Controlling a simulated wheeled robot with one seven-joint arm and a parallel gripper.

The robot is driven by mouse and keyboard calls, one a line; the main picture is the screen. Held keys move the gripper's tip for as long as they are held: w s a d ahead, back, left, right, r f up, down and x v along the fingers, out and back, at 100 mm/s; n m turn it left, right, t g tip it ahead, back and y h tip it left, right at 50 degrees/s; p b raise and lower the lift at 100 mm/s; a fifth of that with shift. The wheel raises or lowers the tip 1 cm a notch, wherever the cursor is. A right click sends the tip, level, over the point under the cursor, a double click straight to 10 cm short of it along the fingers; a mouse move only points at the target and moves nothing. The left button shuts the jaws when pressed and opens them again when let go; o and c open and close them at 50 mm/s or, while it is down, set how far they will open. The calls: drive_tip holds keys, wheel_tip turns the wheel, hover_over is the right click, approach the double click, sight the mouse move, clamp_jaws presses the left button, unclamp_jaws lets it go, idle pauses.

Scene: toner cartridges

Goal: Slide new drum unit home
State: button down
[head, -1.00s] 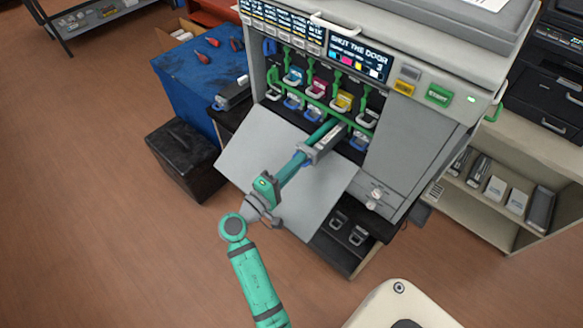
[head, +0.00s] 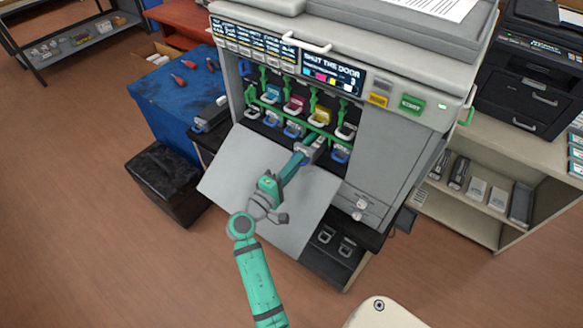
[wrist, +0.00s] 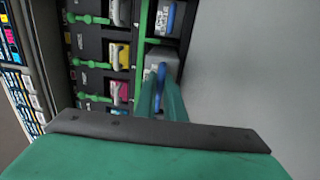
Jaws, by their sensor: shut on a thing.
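The drum unit (head: 312,147) is a grey block with a blue handle, in the lower row of the printer's open front, below the yellow toner cartridge (head: 319,117). Only its short front end shows; the rest is hidden inside the bay. My gripper (head: 304,156) is shut on its handle, above the lowered door. In the wrist view, my two teal fingers (wrist: 161,98) stand either side of the blue handle (wrist: 162,74), with the grey unit (wrist: 160,56) just beyond.
The lowered grey door (head: 235,178) lies under my arm. Green levers and a green bar (wrist: 139,45) run close along the held unit. A blue workbench (head: 165,105) stands left, with a black bin (head: 163,180) before it.

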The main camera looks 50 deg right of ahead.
sight(308, 150)
drive_tip(key=shift+w+d, duration=0.15)
drive_tip(key=shift+d, duration=1.45)
drive_tip(key=shift+w+d, duration=0.1)
drive_tip(key=shift+d, duration=1.45)
drive_tip(key=c, duration=1.8)
unclamp_jaws()
drive_tip(key=o, duration=0.4)
drive_tip(key=shift+f, duration=0.1)
drive_tip(key=shift+o, duration=0.2)
drive_tip(key=shift+f, duration=0.1)
